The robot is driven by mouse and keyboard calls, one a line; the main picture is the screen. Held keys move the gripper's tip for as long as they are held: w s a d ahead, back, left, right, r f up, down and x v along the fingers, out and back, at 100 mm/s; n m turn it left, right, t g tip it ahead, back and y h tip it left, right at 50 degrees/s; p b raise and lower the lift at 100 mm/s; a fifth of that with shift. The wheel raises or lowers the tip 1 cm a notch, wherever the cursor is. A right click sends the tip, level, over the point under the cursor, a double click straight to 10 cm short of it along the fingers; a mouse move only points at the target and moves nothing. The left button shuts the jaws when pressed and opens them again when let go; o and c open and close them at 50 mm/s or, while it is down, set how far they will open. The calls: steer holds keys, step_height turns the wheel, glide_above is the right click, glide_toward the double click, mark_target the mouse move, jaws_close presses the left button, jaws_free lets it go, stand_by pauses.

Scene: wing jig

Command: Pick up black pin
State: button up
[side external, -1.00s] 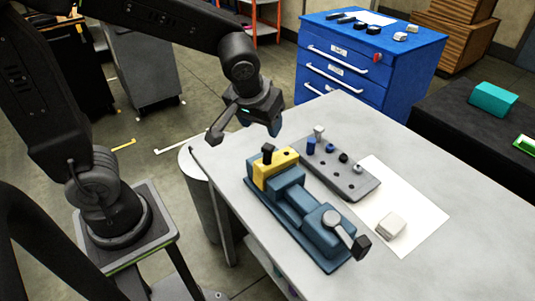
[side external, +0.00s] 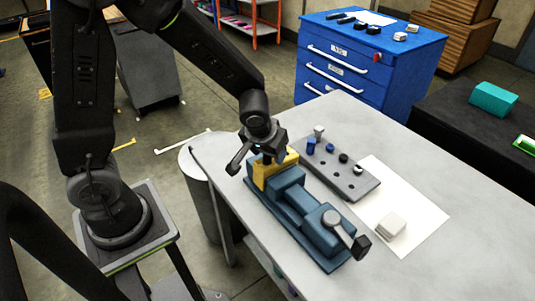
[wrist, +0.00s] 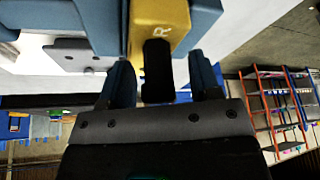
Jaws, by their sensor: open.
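The black pin (wrist: 157,70) stands at the yellow block (wrist: 165,18) marked "R", which is on the blue jig (side external: 305,220). In the wrist view the pin sits between the two blue fingers of my gripper (wrist: 161,82). Gaps show on both sides of it, so the fingers are around the pin but not closed on it. In the side view my gripper (side external: 269,153) is down at the yellow block (side external: 287,162) and mostly hides the pin.
A grey holder (side external: 343,178) with several blue, black and grey pins lies just right of the jig. White paper (side external: 425,212) with a pale block (side external: 391,227) is further right. A clamp handle (side external: 362,246) sticks out at the jig's front end. The table's near right is clear.

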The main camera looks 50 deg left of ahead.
steer(key=shift+f, duration=0.15)
steer(key=c, duration=1)
steer(key=shift+r, duration=0.6)
steer(key=r, duration=0.1)
steer(key=a+r, duration=0.1)
steer(key=r, duration=0.1)
steer(key=shift+s+r, duration=0.1)
steer(key=shift+r, duration=0.2)
steer(key=s+a+r, duration=0.1)
steer(key=a+r, duration=0.1)
steer(key=a, duration=0.1)
steer(key=s+a+r, duration=0.2)
steer(key=a, duration=0.1)
steer(key=s+a+r, duration=0.1)
steer(key=a+r, duration=0.1)
steer(key=a, duration=0.1)
steer(key=shift+s+a+r, duration=0.15)
steer(key=shift+s+a, duration=0.15)
steer(key=shift+s, duration=0.1)
